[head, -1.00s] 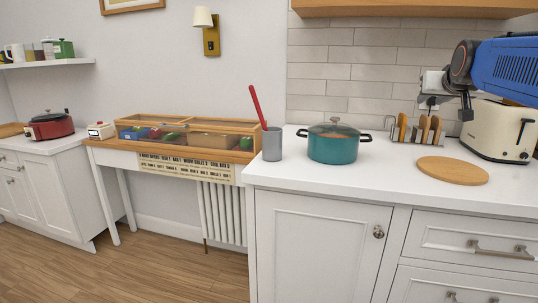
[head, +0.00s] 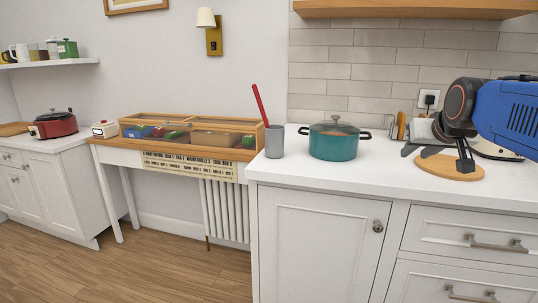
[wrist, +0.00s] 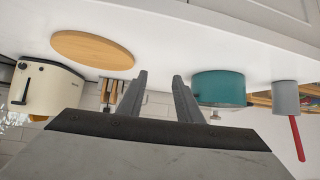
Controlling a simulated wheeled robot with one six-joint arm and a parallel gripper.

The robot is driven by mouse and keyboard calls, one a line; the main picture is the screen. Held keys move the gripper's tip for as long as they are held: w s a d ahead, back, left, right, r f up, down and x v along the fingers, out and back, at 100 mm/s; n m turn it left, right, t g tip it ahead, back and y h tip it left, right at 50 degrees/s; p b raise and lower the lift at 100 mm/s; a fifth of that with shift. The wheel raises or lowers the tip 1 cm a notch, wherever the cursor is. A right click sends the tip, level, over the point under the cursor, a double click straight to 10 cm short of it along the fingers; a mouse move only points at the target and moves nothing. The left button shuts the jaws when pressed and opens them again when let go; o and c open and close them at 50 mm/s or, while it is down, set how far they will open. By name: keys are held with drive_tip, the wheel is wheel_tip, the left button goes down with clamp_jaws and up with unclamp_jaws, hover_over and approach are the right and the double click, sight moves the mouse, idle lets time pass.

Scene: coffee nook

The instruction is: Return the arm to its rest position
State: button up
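My blue arm reaches in from the right in the head view. My gripper (head: 437,155) hangs above the right part of the white counter, in front of the toast rack and partly over the round wooden board (head: 452,170). In the wrist view, which looks upside down, the two fingers of my gripper (wrist: 158,78) stand apart with nothing between them. The gripper is open and empty.
A teal pot (head: 333,142) and a grey cup (head: 274,143) with a red utensil stand left of my gripper. The counter front is clear.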

drive_tip(key=s+a+f+n+g+y, duration=0.1)
drive_tip(key=s+a+f, duration=0.3)
drive_tip(key=s+f, duration=0.8)
drive_tip(key=s+a+f+n+g, duration=0.1)
drive_tip(key=s+a+f+g, duration=0.3)
drive_tip(key=s+f, duration=0.9)
drive_tip(key=shift+s+a+f+g+y, duration=0.2)
drive_tip(key=shift+s+a+g+y, duration=0.15)
drive_tip(key=shift+a, duration=0.2)
